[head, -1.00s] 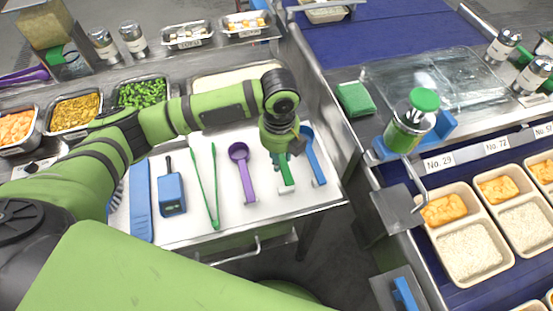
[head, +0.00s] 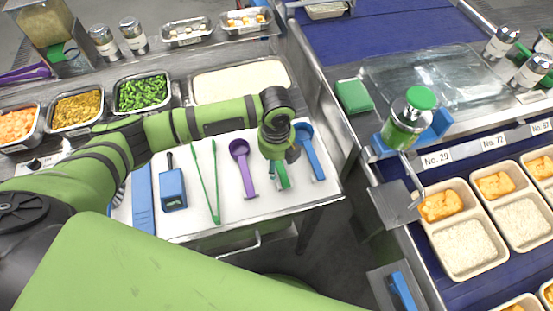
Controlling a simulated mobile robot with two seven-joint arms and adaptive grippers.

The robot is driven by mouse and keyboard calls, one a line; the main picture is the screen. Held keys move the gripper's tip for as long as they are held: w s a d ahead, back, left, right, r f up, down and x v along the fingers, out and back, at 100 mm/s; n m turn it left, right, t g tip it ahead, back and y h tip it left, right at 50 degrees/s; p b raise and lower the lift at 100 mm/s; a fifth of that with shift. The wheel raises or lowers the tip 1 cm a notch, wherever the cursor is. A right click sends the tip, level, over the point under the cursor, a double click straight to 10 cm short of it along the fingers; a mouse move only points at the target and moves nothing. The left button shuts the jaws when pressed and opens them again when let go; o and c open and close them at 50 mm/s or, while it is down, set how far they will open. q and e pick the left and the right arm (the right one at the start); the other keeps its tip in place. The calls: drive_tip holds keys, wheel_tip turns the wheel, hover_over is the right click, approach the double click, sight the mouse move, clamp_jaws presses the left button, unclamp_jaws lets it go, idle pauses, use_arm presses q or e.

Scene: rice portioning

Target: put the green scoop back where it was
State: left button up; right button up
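The green scoop (head: 283,179) is on the white counter top (head: 235,205), between a purple scoop (head: 243,167) and a blue scoop (head: 309,151). Only part of its green handle shows, pointing toward the counter's front edge; the rest is hidden under my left wrist. My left gripper (head: 279,160) is right over the scoop, pointing down. Its fingertips are mostly hidden, so I cannot tell whether they are closed on the handle or apart from it. My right gripper is out of view.
Green tongs (head: 206,182) and a blue box-shaped tool (head: 173,189) lie left of the scoops. A pan of rice (head: 240,80) and a pan of green vegetables (head: 142,94) stand behind. A conveyor with food trays (head: 467,270) is at the right.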

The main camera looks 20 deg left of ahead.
use_arm(q)
wheel_tip(320, 180, up, 12)
drive_tip(key=b, duration=0.2)
drive_tip(key=shift+r+b, duration=0.15)
drive_tip(key=shift+b, duration=0.15)
idle(0.6)
